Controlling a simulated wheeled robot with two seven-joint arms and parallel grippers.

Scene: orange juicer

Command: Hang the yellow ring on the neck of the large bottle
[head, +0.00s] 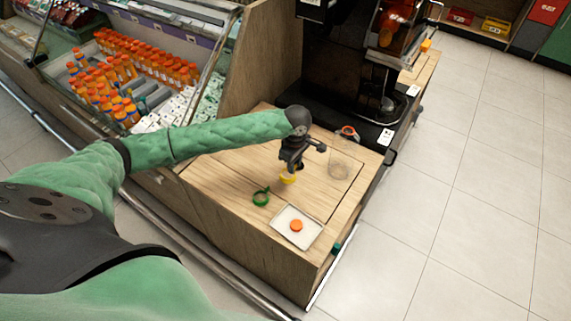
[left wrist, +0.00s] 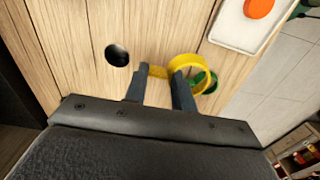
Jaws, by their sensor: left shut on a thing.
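My left gripper (head: 289,170) points down above the wooden counter and is shut on the yellow ring (head: 288,180). In the left wrist view, the fingertips (left wrist: 159,72) pinch the ring's flat tab, and its round loop (left wrist: 203,67) sticks out to the right, clear of the fingers. The large clear bottle (head: 340,162) stands upright on the counter, to the right of the gripper and apart from it. A red-orange piece (head: 348,132) is at its top; I cannot tell whether it is a ring or a cap. My right gripper is not in view.
A green ring (head: 261,197) lies on the counter below and left of the gripper. A white tray (head: 311,233) with an orange cap (head: 296,225) is near the front edge. The dark juicer (head: 345,70) stands behind the bottle. A chilled shelf with orange bottles (head: 150,62) is at left.

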